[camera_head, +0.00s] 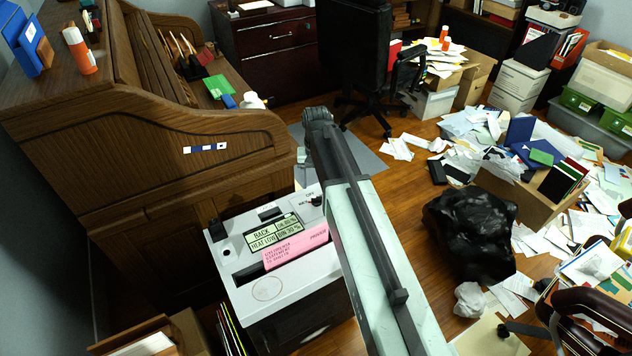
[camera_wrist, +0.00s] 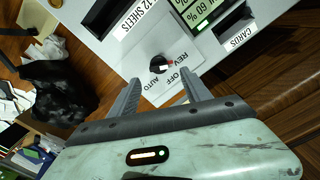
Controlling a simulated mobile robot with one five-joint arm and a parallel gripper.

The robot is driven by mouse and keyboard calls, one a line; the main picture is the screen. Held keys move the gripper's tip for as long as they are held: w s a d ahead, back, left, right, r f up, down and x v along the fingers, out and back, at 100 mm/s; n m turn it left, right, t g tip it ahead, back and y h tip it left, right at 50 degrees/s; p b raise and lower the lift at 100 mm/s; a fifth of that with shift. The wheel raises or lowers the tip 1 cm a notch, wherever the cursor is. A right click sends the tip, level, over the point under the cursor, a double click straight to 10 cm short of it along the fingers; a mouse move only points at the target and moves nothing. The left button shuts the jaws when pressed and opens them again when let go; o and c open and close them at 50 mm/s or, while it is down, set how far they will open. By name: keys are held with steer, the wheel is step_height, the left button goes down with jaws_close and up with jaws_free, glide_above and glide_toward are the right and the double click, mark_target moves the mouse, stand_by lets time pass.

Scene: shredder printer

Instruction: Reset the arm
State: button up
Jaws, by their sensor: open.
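My gripper (camera_wrist: 161,82) is open and empty in the wrist view. Its two fingers point at the shredder's top panel, one on each side of the black dial (camera_wrist: 161,64). I cannot tell whether the fingers touch the panel. The dial sits by the printed words REV, OFF and AUTO. In the head view my arm (camera_head: 365,225) reaches over the right part of the grey shredder (camera_head: 270,292) and hides my fingertips. A pink sheet (camera_head: 297,247) stands in the shredder's slot, beside a green display (camera_head: 274,234).
A wooden roll-top desk (camera_head: 130,130) stands close on the left. A black bag (camera_head: 470,232) and a box of folders (camera_head: 525,190) lie to the right among scattered papers. An office chair (camera_head: 360,60) is behind. Bare wood floor shows right of my arm.

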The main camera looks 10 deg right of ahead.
step_height(320, 180, up, 2)
steer(key=shift+p, duration=0.35)
steer(key=shift+f, duration=0.15)
steer(key=s+r+n+p, duration=0.2)
steer(key=s+r+p, duration=0.7)
steer(key=s, duration=0.6)
steer(key=shift+d+r, duration=0.3)
